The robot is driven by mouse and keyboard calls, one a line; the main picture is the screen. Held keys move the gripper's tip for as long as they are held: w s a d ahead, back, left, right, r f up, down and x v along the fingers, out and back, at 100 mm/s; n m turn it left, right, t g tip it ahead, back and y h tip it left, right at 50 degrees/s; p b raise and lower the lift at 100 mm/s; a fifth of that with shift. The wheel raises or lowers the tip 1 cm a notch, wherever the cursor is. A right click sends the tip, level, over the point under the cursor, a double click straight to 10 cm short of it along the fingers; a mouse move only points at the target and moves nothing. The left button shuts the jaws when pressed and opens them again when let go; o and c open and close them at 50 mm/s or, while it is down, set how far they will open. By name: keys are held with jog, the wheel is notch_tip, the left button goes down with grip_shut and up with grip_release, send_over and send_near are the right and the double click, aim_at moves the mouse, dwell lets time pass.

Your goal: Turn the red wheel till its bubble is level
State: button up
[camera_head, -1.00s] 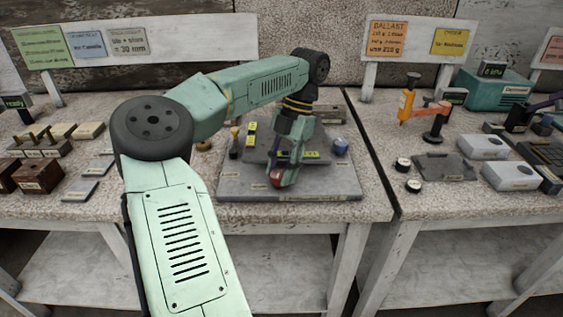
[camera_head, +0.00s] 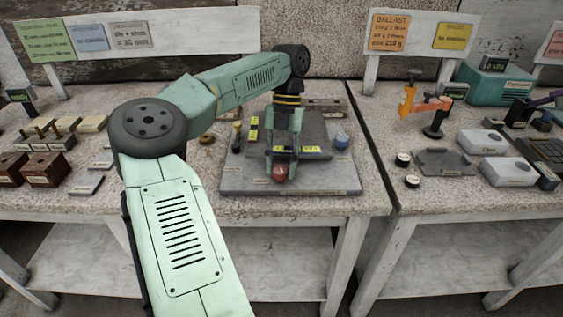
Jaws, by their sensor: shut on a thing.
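The red wheel (camera_head: 280,173) sits near the front edge of a grey slab (camera_head: 330,183) on the left bench. My gripper (camera_head: 281,168) points down over it, with its fingers shut on the wheel from both sides. The fingers and wrist hide part of the wheel. A blue wheel (camera_head: 342,140) stands on the right of the slab. Yellow-green vials (camera_head: 311,149) lie on the raised grey plate; the bubbles in them are too small to read.
A small dark post (camera_head: 237,136) stands at the slab's left. Brown blocks (camera_head: 44,169) and brass-topped pieces lie on the bench's left. The right bench holds an orange tool (camera_head: 408,98), white boxes (camera_head: 484,141) and a teal case (camera_head: 495,86). A gap separates the benches.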

jog(key=o, duration=1.1)
jog(key=shift+o, duration=0.2)
jog(key=v, duration=1.2)
jog(key=shift+s, duration=0.1)
